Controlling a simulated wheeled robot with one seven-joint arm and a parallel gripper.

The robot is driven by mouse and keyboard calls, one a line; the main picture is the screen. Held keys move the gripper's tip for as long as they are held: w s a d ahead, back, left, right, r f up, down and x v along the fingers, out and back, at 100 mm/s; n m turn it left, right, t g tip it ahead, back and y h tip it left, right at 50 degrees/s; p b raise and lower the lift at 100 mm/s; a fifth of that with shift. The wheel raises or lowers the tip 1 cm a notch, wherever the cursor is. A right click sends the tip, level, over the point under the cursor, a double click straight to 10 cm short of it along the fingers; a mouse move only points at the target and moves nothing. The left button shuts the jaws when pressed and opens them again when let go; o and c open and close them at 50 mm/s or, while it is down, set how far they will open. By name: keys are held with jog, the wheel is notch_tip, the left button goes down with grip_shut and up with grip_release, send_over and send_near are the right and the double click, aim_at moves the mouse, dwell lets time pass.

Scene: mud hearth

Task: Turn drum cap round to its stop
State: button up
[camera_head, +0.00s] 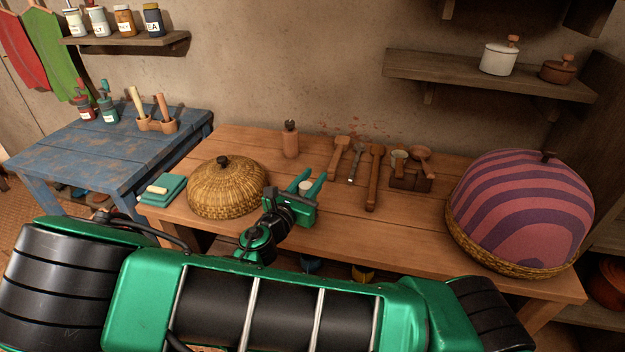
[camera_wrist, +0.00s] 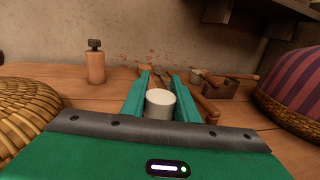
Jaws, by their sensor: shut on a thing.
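A pale, round, smooth-topped cylinder (camera_wrist: 160,100), which looks like the drum cap, is between the two green fingers of my gripper (camera_wrist: 161,78) in the wrist view. In the head view my gripper (camera_head: 316,177) is low over the middle of the wooden table, with its fingers pointing away from me. The pale cap (camera_head: 306,187) shows between them there too. My gripper is shut on the cap. Its lower part and what it sits on are hidden by the gripper, and I see no mark that tells how far it is turned.
A woven dome (camera_head: 226,190) stands close left of my gripper. A clay-coloured bottle (camera_head: 290,142) stands behind, wooden utensils (camera_head: 375,175) lie to the right, and a striped dome (camera_head: 520,212) fills the right end. Some bare tabletop (camera_head: 415,225) lies to the right.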

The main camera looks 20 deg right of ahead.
aim_at(302, 191)
jog(key=o, duration=1.1)
jog(key=shift+s+a, duration=0.4)
jog(key=shift+a, duration=0.1)
jog(key=v, duration=0.9)
jog(key=shift+s+a, duration=0.15)
jog(key=shift+s, duration=0.05)
